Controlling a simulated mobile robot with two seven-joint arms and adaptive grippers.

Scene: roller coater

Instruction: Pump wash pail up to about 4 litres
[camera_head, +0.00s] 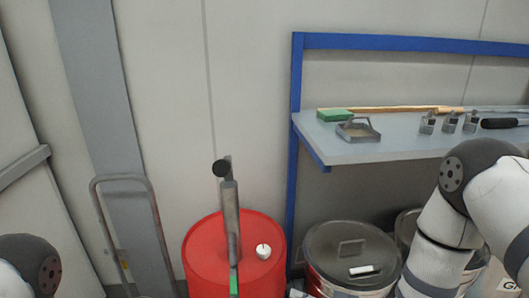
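A red drum (205,262) stands at the lower middle of the head view, against the wall. An upright grey pump (231,220) rises from its top, with a black knob (222,168) near its upper end. A green strip (234,281) shows low in front of the drum, under the pump. A small white cap (263,251) sits on the drum's lid. I cannot make out a wash pail. Only links of my two arms show, at the lower left and the right; both grippers are out of view.
A blue-framed shelf (350,150) at the right holds a metal tray (358,130), a green block (334,115) and several small tools. Lidded cans (351,251) stand below it. A hand-truck frame (155,215) leans at the left.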

